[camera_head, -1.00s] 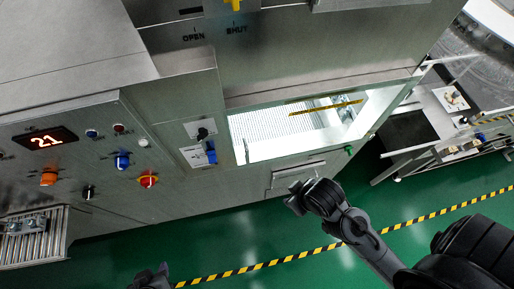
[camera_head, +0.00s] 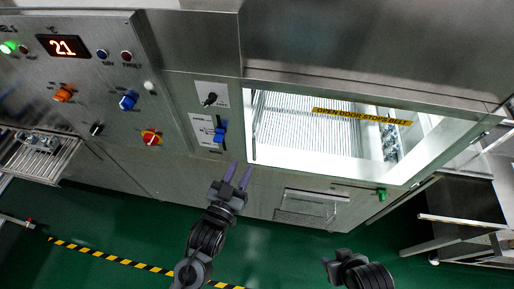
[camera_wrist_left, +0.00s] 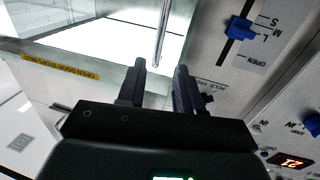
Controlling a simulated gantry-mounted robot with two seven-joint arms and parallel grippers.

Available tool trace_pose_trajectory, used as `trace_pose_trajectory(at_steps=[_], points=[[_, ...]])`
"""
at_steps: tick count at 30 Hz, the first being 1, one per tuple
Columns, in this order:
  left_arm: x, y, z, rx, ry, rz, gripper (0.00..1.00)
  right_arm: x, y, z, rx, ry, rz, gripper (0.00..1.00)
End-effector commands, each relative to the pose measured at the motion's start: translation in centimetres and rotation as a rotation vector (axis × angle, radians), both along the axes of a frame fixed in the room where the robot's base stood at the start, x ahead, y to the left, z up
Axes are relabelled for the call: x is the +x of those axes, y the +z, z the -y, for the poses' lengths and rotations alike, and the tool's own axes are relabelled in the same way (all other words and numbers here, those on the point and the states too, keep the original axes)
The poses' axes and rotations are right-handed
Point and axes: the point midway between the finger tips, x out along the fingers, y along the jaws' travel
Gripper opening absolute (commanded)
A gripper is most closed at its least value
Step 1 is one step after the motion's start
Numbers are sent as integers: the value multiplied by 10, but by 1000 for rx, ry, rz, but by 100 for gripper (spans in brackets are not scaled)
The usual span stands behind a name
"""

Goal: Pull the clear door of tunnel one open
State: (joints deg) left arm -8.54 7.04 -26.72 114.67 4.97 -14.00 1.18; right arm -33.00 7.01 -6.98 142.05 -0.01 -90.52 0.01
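The clear door (camera_head: 300,135) fills a bright, lit opening in the steel machine, with a belt visible behind it and a yellow label (camera_head: 360,116) across it. A slim metal bar handle (camera_head: 254,130) stands at its left edge; the handle also shows in the left wrist view (camera_wrist_left: 161,35). My left gripper (camera_head: 238,176) is open just below the handle's lower end. In the left wrist view the two dark fingers (camera_wrist_left: 160,85) are apart, with the bar ahead of the gap and nothing held. My right gripper (camera_head: 342,258) is low, away from the door; its fingers are unclear.
A blue slider (camera_head: 220,133) and black knob (camera_head: 210,99) sit on panels just left of the door. A control panel with a red display (camera_head: 63,47) is farther left. A green knob (camera_head: 381,194) is below the door's right side. Green floor lies open below.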

Motion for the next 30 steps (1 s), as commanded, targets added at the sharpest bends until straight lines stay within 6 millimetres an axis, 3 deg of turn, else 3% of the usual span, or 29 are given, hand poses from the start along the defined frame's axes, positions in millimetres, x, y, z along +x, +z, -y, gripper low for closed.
trace_pose_trajectory(at_steps=[18, 30], points=[[81, 2, 34, -1, 0, 1, 35, -1, 11, -1, 6, -5, -3, 43], [94, 1, 39, -1, 0, -1, 35, -2, 11, 1, -4, 1, -3, 43]])
